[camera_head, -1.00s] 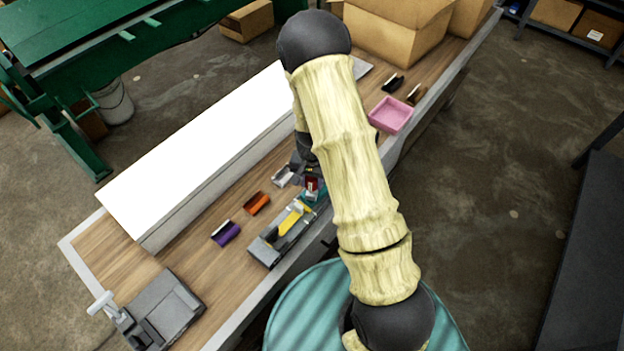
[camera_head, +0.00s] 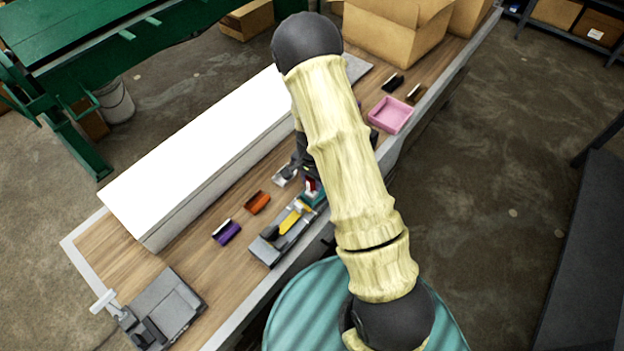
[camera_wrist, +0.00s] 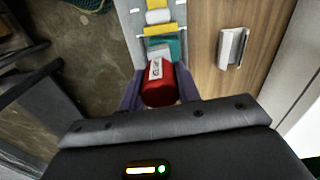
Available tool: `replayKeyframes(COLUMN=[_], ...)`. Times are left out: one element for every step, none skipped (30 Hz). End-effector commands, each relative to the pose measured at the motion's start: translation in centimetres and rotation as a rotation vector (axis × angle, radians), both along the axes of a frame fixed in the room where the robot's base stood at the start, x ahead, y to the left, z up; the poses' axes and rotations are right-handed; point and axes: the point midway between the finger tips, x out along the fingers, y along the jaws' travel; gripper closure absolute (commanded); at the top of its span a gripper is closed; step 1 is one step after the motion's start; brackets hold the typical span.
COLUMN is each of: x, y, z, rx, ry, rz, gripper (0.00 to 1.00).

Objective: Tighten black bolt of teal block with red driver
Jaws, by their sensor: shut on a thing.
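The red driver (camera_wrist: 160,88) is between the fingers of my gripper (camera_wrist: 160,98) in the wrist view, and the gripper is shut on it. In the head view a small part of the red driver (camera_head: 311,187) shows beside my arm. The teal block (camera_wrist: 174,47) lies just beyond the driver, in line with a yellow piece (camera_wrist: 156,31) on a grey fixture (camera_wrist: 136,27). In the head view the teal block (camera_head: 316,197) sits at the right end of the fixture, partly behind my arm. The black bolt is hidden, and I cannot tell whether the driver touches it.
On the wooden bench lie an orange piece (camera_head: 257,202), a purple piece (camera_head: 227,233) and a grey metal piece (camera_head: 284,177). A pink tray (camera_head: 390,115) stands further right. A long white box (camera_head: 200,160) runs behind. A grey vise-like device (camera_head: 163,306) is at front left.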

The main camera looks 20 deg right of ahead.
Motion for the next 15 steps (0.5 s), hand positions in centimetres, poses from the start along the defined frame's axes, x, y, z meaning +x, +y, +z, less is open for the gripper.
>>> replayKeyframes(x=[0.1,0.1,0.1,0.1,0.1,0.1,0.1,0.09,0.1,0.09,0.1,0.1,0.1,0.11,0.13], y=[-0.07,-0.07,-0.07,-0.07,-0.07,-0.07,-0.07,-0.08,-0.09,-0.09,-0.1,-0.1,-0.11,-0.1,-0.1], z=[0.04,0.04,0.04,0.05,0.07,0.09,0.11,0.12,0.14,0.14,0.14,0.14,0.14,0.14,0.15], rx=[-0.002,-0.002,-0.002,-0.002,-0.002,-0.002,-0.002,-0.002,-0.002,-0.002,-0.002,-0.002,-0.002,-0.002,-0.002], ry=[-0.003,-0.003,-0.003,-0.003,-0.003,-0.003,-0.003,-0.003,-0.003,-0.003,-0.003,-0.003,-0.003,-0.003,-0.003], rz=[0.0,0.0,0.0,-0.002,-0.007,-0.019,-0.032,-0.048,-0.073,-0.093,-0.115,-0.14,-0.16,-0.18,-0.206], gripper=[0.9,0.9,0.9,0.9,0.9,0.9,0.9,0.9,0.9,0.9,0.9,0.9,0.9,0.9,0.9])
